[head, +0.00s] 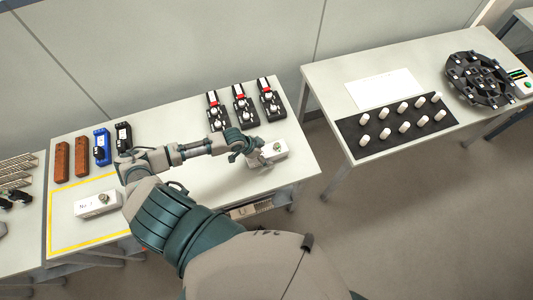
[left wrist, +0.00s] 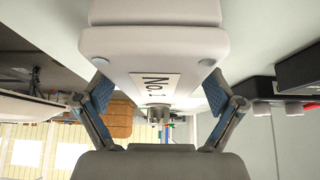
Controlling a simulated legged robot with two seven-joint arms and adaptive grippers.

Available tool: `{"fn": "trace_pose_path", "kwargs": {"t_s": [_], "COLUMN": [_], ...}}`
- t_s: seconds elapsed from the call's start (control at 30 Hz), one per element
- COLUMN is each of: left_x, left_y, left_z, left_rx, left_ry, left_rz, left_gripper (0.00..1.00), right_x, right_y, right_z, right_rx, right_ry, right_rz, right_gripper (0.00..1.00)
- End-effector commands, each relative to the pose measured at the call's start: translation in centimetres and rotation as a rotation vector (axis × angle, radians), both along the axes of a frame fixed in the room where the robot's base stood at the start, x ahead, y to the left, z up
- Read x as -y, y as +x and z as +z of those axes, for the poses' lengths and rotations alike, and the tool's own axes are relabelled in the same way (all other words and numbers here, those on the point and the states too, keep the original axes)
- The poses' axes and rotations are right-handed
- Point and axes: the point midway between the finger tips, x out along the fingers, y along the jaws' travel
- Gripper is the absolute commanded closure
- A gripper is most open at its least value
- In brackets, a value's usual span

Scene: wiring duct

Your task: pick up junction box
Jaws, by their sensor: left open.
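A white junction box (head: 274,150) with a round knob on top sits near the right front part of the left table. My left gripper (head: 248,152) is at the left end of this box. In the left wrist view the white box (left wrist: 155,52) carries a label beginning "No." and lies ahead of and between the fingers of my open left gripper (left wrist: 158,92). Whether the pads touch it is not clear. A second white box (head: 97,204), also labelled, sits inside the yellow outline at the left. My right gripper is not in view.
Several black devices with red parts (head: 243,109) stand at the back of the table. Blue (head: 101,147), black and brown blocks stand at the left back. The right table holds a black mat (head: 372,144) with white cylinders and a round black fixture (head: 480,80).

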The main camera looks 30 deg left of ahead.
Motion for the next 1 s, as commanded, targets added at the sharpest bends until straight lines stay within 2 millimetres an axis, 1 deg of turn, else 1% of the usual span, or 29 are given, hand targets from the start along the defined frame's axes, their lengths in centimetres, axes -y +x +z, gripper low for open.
{"fn": "trace_pose_path", "kwargs": {"t_s": [0.03, 0.1, 0.33, 0.37, 0.4, 0.47, 0.5, 0.57, 0.6, 0.63, 0.9, 1.0], "left_x": [0.29, 0.51, 0.53, 0.53, 0.54, 0.54, 0.54, 0.54, 0.54, 0.54, 0.53, 0.54], "left_y": [0.24, 0.44, 0.45, 0.45, 0.46, 0.46, 0.47, 0.47, 0.47, 0.46, 0.47, 0.50], "left_z": [-0.56, -0.96, -1.09, -1.09, -1.09, -1.09, -1.08, -1.08, -1.08, -1.09, -1.02, -0.67], "left_rx": [-0.001, 0.000, 0.000, 0.000, 0.000, 0.000, 0.000, 0.000, 0.000, -0.001, 0.000, 0.001], "left_ry": [-0.001, -0.001, 0.001, 0.001, 0.001, 0.001, 0.001, 0.001, 0.001, 0.000, 0.001, 0.001], "left_rz": [0.000, -0.001, -0.001, -0.001, -0.001, -0.001, -0.001, -0.001, -0.001, -0.001, -0.001, -0.002], "left_gripper": [0.07, 0.07, 0.07, 0.12, 0.22, 0.37, 0.47, 0.62, 0.72, 0.78, 0.78, 0.78], "right_x": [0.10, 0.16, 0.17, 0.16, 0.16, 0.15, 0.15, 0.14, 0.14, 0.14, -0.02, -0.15], "right_y": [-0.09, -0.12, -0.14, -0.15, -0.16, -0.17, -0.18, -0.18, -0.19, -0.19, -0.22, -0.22], "right_z": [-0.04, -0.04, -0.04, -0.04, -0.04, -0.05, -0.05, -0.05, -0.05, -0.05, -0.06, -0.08], "right_rx": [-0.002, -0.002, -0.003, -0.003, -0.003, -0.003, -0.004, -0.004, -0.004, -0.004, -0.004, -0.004], "right_ry": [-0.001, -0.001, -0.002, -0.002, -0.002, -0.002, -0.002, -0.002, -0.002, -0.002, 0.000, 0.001], "right_rz": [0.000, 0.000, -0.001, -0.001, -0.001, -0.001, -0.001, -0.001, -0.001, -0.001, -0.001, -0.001], "right_gripper": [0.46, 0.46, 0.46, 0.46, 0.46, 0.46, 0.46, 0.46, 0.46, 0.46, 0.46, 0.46]}}
